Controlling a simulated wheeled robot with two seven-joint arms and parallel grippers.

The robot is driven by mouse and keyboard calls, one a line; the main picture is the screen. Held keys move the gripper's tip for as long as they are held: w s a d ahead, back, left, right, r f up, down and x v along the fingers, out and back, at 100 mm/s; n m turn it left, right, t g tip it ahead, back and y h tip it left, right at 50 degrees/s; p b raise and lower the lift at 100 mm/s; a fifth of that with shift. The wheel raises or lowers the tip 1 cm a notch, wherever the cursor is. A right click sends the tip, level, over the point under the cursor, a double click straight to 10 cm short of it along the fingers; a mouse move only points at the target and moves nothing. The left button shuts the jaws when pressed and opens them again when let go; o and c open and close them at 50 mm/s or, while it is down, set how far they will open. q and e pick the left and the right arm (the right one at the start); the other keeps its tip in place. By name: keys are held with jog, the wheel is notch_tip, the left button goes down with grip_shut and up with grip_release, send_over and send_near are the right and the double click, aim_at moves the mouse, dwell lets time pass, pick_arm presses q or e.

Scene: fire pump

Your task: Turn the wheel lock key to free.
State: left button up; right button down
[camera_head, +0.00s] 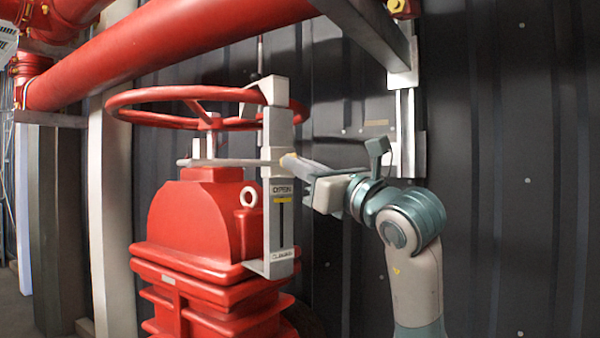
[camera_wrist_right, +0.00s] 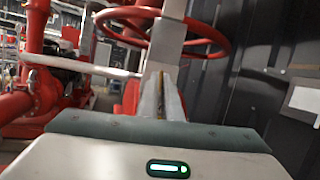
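The red handwheel (camera_head: 150,119) sits on top of the red valve (camera_head: 190,215). A grey upright lock bracket (camera_head: 278,130) crosses its rim, with an OPEN label above and what looks like CLOSED below. My right gripper (camera_head: 290,162) reaches in from the right, its fingertips at the bracket just above the OPEN label. In the right wrist view the two fingers (camera_wrist_right: 163,95) lie close together, with a thin yellowish strip between them, pointing at the grey post (camera_wrist_right: 168,42). I cannot make out the lock key; the fingers may hide it. My left gripper is out of view.
A thick red pipe (camera_head: 180,42) runs above the wheel. A thin grey bar (camera_head: 225,162) runs level from the bracket across the valve top. A dark ribbed wall (camera_head: 510,180) stands close behind, with a grey rail (camera_head: 407,130) on it. Free room lies to the right.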

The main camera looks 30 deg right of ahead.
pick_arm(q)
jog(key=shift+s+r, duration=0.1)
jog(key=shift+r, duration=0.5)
pick_arm(e)
jog(key=shift+r+m+h, duration=0.15)
jog(key=shift+m+h, duration=0.15)
jog(key=shift+m, duration=0.4)
jog(key=c, duration=2)
grip_release()
jog(key=shift+w, duration=0.1)
jog(key=shift+f, duration=0.2)
